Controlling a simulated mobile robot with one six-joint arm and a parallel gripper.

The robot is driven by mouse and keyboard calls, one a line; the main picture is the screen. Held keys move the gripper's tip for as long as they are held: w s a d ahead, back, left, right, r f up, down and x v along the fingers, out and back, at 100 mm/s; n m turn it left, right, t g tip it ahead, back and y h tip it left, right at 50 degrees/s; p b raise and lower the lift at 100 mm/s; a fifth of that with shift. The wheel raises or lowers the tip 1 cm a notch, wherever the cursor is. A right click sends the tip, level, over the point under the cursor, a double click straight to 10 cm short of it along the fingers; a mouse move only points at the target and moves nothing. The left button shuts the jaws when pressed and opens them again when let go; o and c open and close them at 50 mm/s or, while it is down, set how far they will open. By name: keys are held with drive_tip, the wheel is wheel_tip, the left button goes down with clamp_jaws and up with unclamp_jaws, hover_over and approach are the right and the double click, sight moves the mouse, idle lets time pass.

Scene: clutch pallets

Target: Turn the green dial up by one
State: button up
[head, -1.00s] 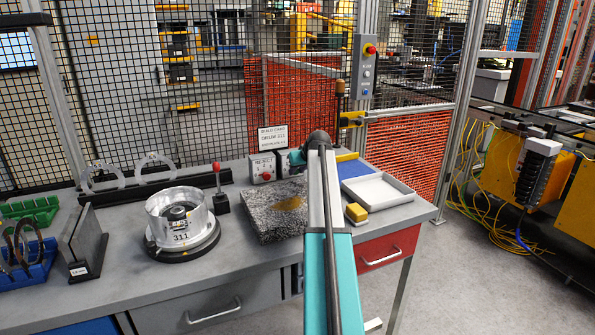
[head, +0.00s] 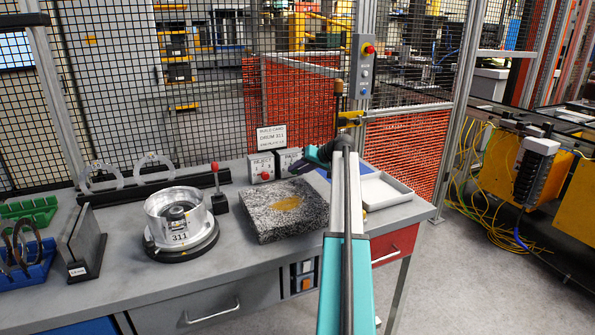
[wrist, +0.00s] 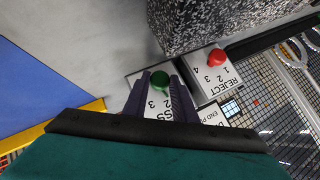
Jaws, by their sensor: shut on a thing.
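The green dial (wrist: 160,80) sits on a white panel box marked with PASS lettering and numbers in the wrist view. The two dark fingers of my gripper (wrist: 160,88) stand on either side of the dial, shut on it. The dial's pointer cannot be made out; a 2 and a 3 show between the fingers. In the head view my gripper (head: 303,163) is at the pass box (head: 286,158), and the dial is hidden there.
A reject box with a red dial (wrist: 217,57) stands beside the pass box. A granite block (head: 286,212) lies in front. A build card (head: 271,136) stands behind. A white tray (head: 384,188) is to the right, and a metal drum (head: 180,217) to the left.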

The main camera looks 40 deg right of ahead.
drive_tip(key=shift+d+f+m+t+y, duration=0.1)
drive_tip(key=shift+d+m+t+y, duration=0.05)
drive_tip(key=shift+m+t+y, duration=0.45)
drive_tip(key=o, duration=1)
drive_tip(key=shift+s, duration=0.15)
drive_tip(key=shift+b+v, duration=0.75)
drive_tip(key=shift+v, duration=6.05)
drive_tip(key=shift+d, duration=0.15)
